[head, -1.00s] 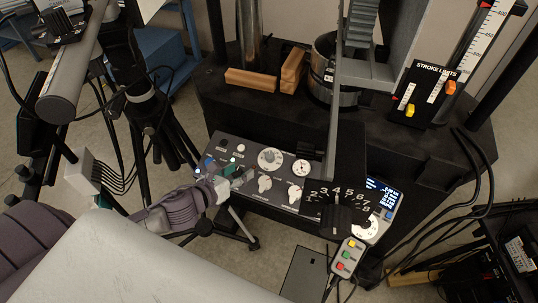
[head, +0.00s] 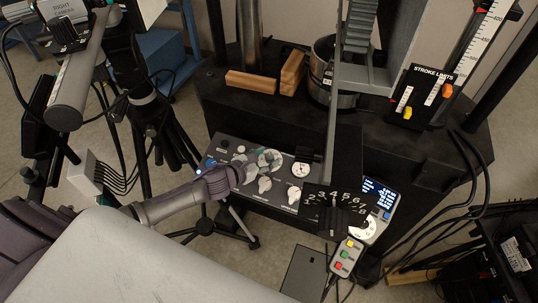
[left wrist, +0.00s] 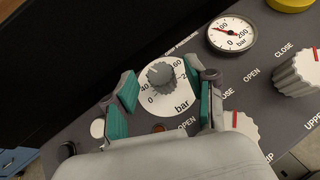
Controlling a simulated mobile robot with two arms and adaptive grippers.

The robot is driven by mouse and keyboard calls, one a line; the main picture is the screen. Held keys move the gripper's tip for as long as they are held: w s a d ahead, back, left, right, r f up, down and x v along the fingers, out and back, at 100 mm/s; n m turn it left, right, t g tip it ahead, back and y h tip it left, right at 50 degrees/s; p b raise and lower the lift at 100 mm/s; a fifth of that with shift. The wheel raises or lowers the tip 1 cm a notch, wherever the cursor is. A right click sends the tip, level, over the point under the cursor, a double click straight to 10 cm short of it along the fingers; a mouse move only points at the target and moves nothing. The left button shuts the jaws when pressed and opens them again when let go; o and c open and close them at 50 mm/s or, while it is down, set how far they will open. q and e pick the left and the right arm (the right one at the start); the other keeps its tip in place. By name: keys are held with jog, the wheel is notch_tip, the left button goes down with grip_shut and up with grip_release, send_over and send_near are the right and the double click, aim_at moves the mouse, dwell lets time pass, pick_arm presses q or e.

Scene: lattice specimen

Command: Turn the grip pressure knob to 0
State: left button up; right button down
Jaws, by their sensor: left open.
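The grip pressure knob (left wrist: 162,75) is a grey ridged knob on a white round dial (left wrist: 181,91) marked in bar. Its light mark points to the upper left in the left wrist view, roughly between the 40 and the 60; the exact reading is unclear. My left gripper (left wrist: 160,100) is open, with one teal-padded finger on either side of the knob's near side; contact cannot be made out. In the head view my left gripper (head: 262,160) is over the dial and partly hides the knob. My right gripper is not in view.
A pressure gauge (left wrist: 232,34) and white ridged OPEN/CLOSE knobs (left wrist: 298,73) sit close by on the panel (head: 226,143). One such knob (left wrist: 238,126) is just beside the right-hand finger. A hand pendant (head: 346,257) hangs in front of the machine.

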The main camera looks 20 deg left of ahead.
pick_arm(q)
jog(key=shift+x, duration=0.85)
jog(key=shift+c, duration=0.2)
grip_shut()
jog(key=shift+f, duration=0.1)
